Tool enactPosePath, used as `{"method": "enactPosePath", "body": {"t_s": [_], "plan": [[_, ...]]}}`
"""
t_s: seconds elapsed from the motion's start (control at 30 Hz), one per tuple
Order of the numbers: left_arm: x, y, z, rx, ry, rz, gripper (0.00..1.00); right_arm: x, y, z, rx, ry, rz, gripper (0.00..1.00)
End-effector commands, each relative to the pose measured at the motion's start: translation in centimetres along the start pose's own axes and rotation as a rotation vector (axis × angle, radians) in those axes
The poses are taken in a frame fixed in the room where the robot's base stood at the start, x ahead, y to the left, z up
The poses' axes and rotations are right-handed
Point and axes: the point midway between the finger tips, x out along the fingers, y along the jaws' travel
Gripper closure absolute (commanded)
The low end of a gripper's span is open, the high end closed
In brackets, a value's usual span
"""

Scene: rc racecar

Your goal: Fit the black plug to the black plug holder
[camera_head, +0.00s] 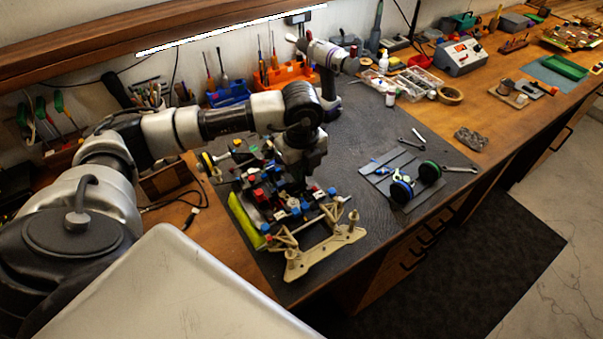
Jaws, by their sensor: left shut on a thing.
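The RC car chassis (325,252) lies on the dark work mat, with a cream frame at its front and a crowded middle of red, blue and black parts. My left gripper (300,184) points down over the middle of the chassis. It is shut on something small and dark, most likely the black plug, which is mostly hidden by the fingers. I cannot pick out the black plug holder among the dark parts below, or tell whether the plug touches it. My right gripper is not in view.
A yellow-green part (248,220) runs along the chassis's left side. Wheels (429,172) lie on a grey plate to the right. A drill-like tool (328,88) stands behind my arm. Tool racks line the wall.

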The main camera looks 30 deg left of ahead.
Motion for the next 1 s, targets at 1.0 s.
{"method": "enactPosePath", "body": {"t_s": [1.0], "plan": [[-1.1,0.0,0.0,0.000,0.000,-0.001,1.00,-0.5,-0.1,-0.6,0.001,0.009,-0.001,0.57]]}}
